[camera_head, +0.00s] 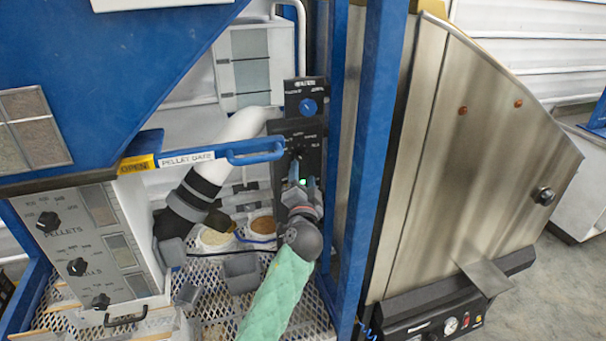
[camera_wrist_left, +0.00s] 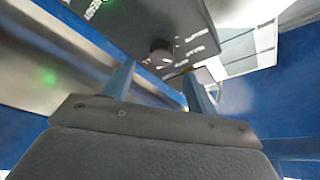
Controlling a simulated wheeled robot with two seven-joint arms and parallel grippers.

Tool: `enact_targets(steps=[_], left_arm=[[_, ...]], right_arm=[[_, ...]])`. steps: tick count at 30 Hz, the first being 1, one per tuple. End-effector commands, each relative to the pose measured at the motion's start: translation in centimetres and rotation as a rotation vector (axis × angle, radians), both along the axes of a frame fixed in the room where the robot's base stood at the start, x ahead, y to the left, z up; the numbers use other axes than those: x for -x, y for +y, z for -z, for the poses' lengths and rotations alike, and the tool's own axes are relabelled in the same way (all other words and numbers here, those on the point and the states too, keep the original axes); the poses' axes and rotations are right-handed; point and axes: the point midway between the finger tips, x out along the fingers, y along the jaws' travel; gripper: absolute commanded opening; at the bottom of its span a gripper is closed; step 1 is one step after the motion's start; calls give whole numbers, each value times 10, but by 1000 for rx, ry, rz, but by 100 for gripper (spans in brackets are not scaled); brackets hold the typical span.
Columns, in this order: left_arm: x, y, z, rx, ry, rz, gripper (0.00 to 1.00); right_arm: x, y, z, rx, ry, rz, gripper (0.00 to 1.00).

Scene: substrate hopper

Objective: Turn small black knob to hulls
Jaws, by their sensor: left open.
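A small black knob (camera_head: 297,151) sits on the lower black panel (camera_head: 313,132) behind the hopper frame; small white labels ring it, too small to read surely. In the left wrist view the round knob (camera_wrist_left: 162,50) shows on the dark panel (camera_wrist_left: 140,20), just beyond the fingertips. My left gripper (camera_head: 302,174) is open, its blue-grey fingers pointing up at the panel just below the knob. In the wrist view the fingers (camera_wrist_left: 158,71) straddle the line to the knob, with a gap short of it. The knob's pointer direction is unclear. My right gripper is out of view.
A blue knob (camera_head: 308,106) is on the panel above. A blue post (camera_head: 367,150) stands close right of my arm. A blue handle (camera_head: 256,151) and a white pipe (camera_head: 240,127) lie left. Other black knobs (camera_head: 77,267) are on the grey panel at far left.

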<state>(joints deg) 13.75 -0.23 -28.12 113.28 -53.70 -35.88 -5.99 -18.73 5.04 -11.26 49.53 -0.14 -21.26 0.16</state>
Motion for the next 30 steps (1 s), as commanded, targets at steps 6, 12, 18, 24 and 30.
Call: enact_targets(steps=[6,12,18,24,30], left_arm=[[17,0,5,1,0,0,57],[20,0,5,1,0,0,57],[19,0,6,1,2,1,57],[14,6,56,23,86,3,57],[13,23,175,85,286,2,57]], right_arm=[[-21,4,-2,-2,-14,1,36],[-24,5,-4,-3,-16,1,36],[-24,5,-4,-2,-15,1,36],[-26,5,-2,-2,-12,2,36],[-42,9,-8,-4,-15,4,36]])
